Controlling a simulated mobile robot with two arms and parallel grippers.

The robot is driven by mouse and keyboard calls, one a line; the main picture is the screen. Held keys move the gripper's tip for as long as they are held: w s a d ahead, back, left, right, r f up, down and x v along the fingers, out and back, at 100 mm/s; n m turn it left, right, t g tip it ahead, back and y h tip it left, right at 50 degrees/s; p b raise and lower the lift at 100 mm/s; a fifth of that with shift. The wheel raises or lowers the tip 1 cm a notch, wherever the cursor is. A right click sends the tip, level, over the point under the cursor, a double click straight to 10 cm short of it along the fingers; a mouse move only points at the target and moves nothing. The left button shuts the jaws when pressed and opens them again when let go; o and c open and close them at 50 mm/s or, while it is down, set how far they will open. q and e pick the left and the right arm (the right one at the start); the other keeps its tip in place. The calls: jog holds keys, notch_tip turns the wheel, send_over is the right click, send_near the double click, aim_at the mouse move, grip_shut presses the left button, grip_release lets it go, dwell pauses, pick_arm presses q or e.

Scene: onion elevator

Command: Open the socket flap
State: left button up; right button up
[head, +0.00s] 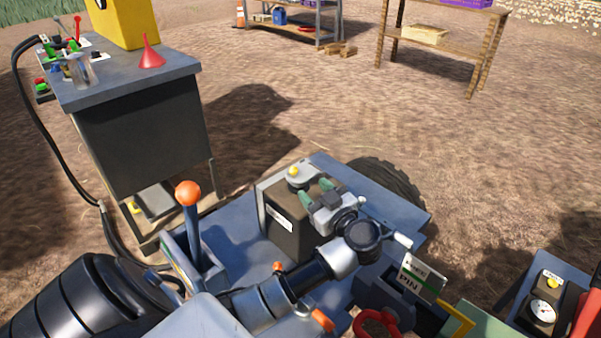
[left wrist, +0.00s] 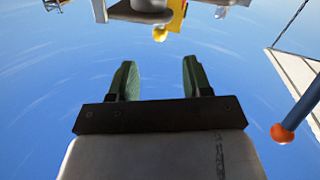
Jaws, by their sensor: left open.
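My left gripper (head: 315,186) is open, with its green fingers over the top of a dark brown box (head: 286,228) on the blue deck. The box has a white label on its side and a yellow knob (head: 293,171) on top, just left of the fingers. The left wrist view shows the green fingers of my left gripper (left wrist: 158,64) apart, with nothing between them, and a yellow knob (left wrist: 160,33) beyond their tips. I cannot make out which part is the socket flap; the gripper and arm cover part of the box. My right gripper is not in view.
An orange-knobbed lever (head: 188,195) stands left of the box and also shows in the left wrist view (left wrist: 283,133). A PIN sign (head: 411,281) and a red ring (head: 377,323) are near the front. A cabinet (head: 146,130) with a red funnel stands at left.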

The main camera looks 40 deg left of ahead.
aim_at(295, 172)
pick_arm(q)
jog(key=b+x, duration=0.1)
jog(key=x, duration=0.7)
jog(key=shift+f, duration=0.1)
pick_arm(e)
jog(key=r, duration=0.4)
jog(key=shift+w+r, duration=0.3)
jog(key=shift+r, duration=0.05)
pick_arm(q)
grip_shut()
